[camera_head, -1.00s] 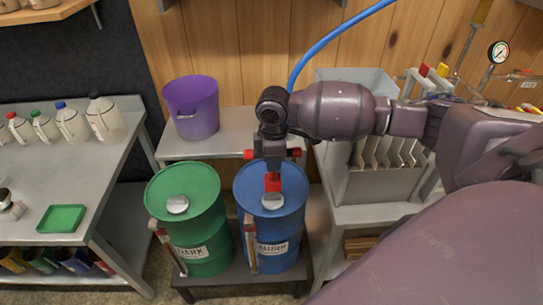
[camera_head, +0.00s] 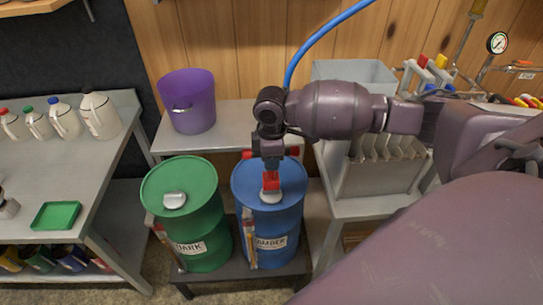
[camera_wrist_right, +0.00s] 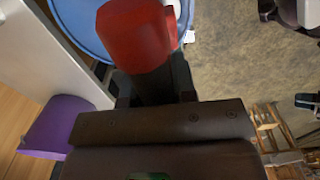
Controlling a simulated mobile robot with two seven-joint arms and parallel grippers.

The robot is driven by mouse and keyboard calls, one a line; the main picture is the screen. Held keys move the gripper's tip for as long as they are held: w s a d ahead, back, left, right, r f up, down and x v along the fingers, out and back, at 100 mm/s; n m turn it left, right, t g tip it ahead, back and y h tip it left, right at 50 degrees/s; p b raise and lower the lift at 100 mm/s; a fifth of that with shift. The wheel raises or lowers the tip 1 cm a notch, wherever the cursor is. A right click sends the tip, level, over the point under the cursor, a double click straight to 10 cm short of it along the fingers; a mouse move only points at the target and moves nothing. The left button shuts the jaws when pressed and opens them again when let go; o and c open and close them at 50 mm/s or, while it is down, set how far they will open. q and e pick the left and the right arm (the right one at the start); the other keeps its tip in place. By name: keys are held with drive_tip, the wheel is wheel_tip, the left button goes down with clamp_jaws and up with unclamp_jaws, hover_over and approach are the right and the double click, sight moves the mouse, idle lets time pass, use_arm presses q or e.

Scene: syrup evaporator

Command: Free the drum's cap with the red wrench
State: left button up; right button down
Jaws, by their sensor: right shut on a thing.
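My right gripper (camera_head: 269,160) is above the blue drum (camera_head: 290,186) and shut on the red wrench (camera_head: 271,181). The wrench points down, with its lower end at the pale round cap (camera_head: 270,198) on the drum's top. I cannot tell whether it touches the cap. The blue drum's label reads AMBER. My left gripper is not in view.
A green drum (camera_head: 195,181) labelled DARK, with its own cap (camera_head: 174,200), stands close on the left. A purple bucket (camera_head: 190,103) stands on the bench behind. The left table (camera_head: 105,160) holds jugs and a green tray (camera_head: 56,216). Metal equipment (camera_head: 380,180) stands close on the right.

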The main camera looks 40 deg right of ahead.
drive_tip(key=shift+f, duration=0.75)
drive_tip(key=shift+f, duration=0.5)
idle(0.6)
drive_tip(key=shift+f, duration=0.45)
drive_tip(key=shift+f, duration=0.15)
drive_tip(key=n, duration=0.3)
drive_tip(key=shift+n+p, duration=0.35)
drive_tip(key=shift+n, duration=1.05)
